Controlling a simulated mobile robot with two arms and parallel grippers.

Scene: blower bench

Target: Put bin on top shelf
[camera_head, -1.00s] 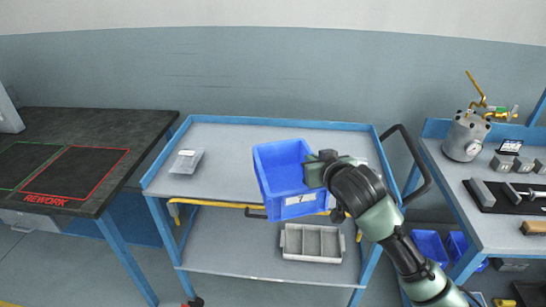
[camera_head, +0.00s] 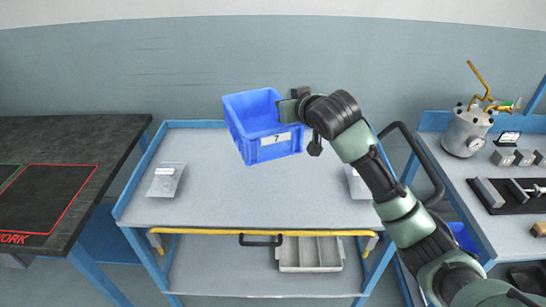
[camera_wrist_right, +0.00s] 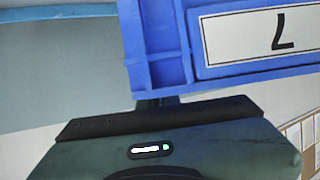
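A blue bin (camera_head: 262,125) with a white label marked 7 is held over the back of the cart's grey top shelf (camera_head: 240,190), slightly tilted in the head view. My right gripper (camera_head: 290,108) is shut on the bin's right side. In the right wrist view the bin (camera_wrist_right: 165,45) fills the upper right, with its label upside down, and the fingers are mostly hidden behind the gripper body. Whether the bin touches the shelf is hard to tell, but it looks raised above it. My left gripper is not in view.
A clear plastic bag (camera_head: 166,180) lies on the shelf's left, and another packet (camera_head: 357,184) on its right, partly behind my arm. A grey divided tray (camera_head: 310,254) sits on the lower shelf. Benches stand on both sides. The shelf's middle is clear.

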